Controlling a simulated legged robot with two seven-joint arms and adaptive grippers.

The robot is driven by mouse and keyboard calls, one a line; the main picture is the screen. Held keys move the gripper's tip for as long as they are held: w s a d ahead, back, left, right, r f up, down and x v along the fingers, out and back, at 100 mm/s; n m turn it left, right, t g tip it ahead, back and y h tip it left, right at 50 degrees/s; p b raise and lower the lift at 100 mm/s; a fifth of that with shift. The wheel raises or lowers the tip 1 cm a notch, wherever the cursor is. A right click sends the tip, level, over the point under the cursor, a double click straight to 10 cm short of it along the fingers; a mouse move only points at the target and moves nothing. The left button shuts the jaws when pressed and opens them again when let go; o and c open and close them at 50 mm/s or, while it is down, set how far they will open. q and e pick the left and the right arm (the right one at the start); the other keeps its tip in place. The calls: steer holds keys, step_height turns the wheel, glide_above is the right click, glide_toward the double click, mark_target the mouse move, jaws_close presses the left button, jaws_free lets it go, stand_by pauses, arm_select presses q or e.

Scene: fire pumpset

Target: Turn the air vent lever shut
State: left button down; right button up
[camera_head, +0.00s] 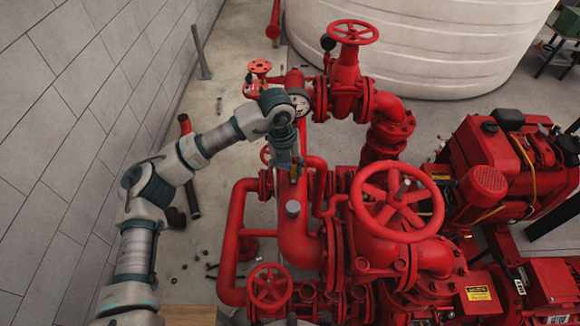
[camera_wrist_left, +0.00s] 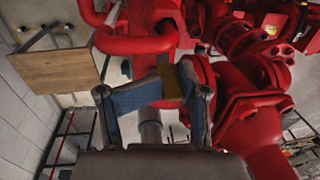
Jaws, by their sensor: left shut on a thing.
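My left gripper (camera_head: 291,168) reaches in from the left and points down over the red pipework. In the left wrist view its blue-padded fingers (camera_wrist_left: 170,84) are closed around a small brass-coloured piece (camera_wrist_left: 171,88), which appears to be the air vent lever. A grey cylindrical fitting (camera_head: 293,208) stands on the red pipe just below. My right gripper is not in view.
A large red handwheel (camera_head: 397,203) stands close to the right of the gripper. A smaller handwheel (camera_head: 269,286) is in front, and a gate valve (camera_head: 346,80) is behind. A tiled wall (camera_head: 60,120) runs along the left. A wooden board (camera_wrist_left: 55,70) shows in the left wrist view.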

arm_select(q)
steer(key=shift+d+r, duration=0.15)
steer(key=shift+r, duration=0.05)
stand_by(0.6)
steer(key=c, duration=1.1)
jaws_free()
steer(key=shift+o, duration=0.2)
steer(key=shift+s, duration=0.1)
steer(key=shift+d, duration=0.1)
steer(key=shift+f, duration=0.1)
step_height(320, 180, up, 12)
steer(key=a, duration=0.1)
steer(key=shift+a, duration=0.35)
steer(key=shift+f, duration=0.1)
